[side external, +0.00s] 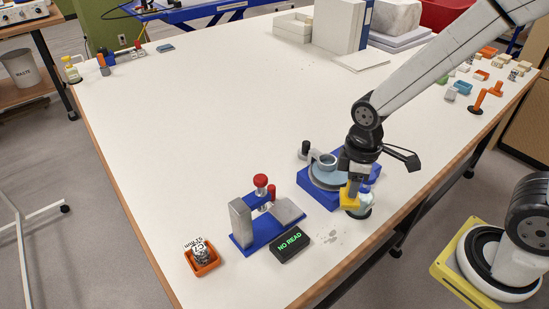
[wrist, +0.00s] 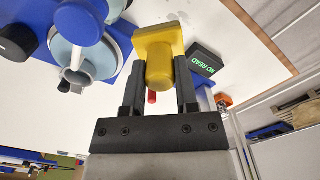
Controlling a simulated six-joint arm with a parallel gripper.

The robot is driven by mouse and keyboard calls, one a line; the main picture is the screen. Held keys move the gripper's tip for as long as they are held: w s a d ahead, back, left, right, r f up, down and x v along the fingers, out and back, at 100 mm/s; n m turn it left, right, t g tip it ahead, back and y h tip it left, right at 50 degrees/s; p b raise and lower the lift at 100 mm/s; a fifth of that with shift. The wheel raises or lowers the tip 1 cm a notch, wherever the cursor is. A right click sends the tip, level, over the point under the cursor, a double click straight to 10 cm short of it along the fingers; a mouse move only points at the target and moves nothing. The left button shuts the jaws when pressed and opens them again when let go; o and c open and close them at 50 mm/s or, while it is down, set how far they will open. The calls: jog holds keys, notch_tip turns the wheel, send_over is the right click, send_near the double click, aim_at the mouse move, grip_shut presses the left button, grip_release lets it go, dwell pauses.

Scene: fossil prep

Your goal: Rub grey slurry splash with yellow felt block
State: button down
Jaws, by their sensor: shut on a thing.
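The yellow felt block (side external: 349,197) is a square pad with a rounded grip. My gripper (side external: 355,182) is shut on it. In the wrist view the yellow block (wrist: 158,48) sits between the two dark fingers of my gripper (wrist: 159,80). The grey slurry splash (side external: 332,237) is a patch of small faint spots on the white table, nearer the front edge. The block is apart from the splash, up and right of it in the side view. A faint grey mark, likely the splash, shows beyond the block in the wrist view (wrist: 177,16).
A black "NO READ" display (side external: 289,244) lies left of the splash, beside a blue-based stand (side external: 249,240) with a red knob. A blue machine with a round plate (side external: 325,178) stands close behind my gripper. An orange tray (side external: 203,264) is at front left. The table's middle is clear.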

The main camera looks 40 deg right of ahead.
jog(key=shift+f, duration=0.8)
jog(key=shift+f, duration=0.15)
jog(key=shift+f, duration=2.8)
notch_tip(320, 180, down, 2)
jog(key=shift+a+f, duration=0.1)
jog(key=shift+a, duration=3.7)
jog(key=shift+d+f, duration=0.1)
jog(key=shift+d, duration=3.8)
jog(key=shift+a+r, duration=0.1)
jog(key=shift+r, duration=4.05)
jog(key=shift+f, duration=0.3)
